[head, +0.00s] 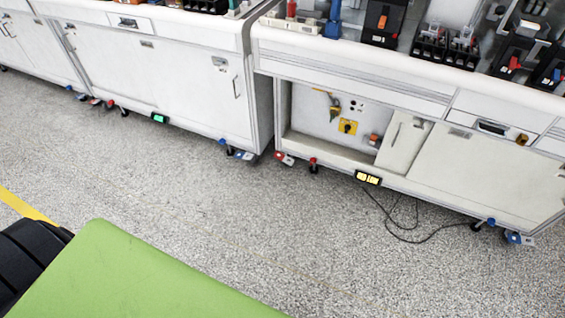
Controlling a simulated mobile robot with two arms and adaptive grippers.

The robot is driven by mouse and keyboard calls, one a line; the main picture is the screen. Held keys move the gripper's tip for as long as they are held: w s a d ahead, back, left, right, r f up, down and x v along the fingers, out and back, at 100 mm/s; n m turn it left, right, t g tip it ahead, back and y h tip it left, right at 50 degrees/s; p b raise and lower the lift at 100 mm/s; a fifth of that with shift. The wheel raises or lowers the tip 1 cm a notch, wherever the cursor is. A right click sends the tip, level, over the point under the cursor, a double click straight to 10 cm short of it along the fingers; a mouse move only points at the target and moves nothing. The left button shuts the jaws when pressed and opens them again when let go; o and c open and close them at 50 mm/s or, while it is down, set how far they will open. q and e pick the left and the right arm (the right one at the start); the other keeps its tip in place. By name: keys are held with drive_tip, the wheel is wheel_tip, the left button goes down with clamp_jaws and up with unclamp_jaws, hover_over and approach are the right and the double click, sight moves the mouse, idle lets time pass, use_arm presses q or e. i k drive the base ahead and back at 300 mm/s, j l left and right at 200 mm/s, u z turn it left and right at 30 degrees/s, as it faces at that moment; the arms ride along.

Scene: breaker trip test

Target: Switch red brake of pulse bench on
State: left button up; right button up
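Neither of my grippers is in view.
Blue caster parts (515,238) sit at the right bench's right end, others (243,155) at the left bench's right end. A black cable (410,235) lies on the floor below the right bench. Speckled floor (200,190) in front is clear.

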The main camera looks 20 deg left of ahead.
sight(284, 158)
drive_tip(key=i+j, duration=0.1)
drive_tip(key=i, duration=0.45)
drive_tip(key=i+j+u, duration=0.15)
drive_tip(key=i, duration=0.45)
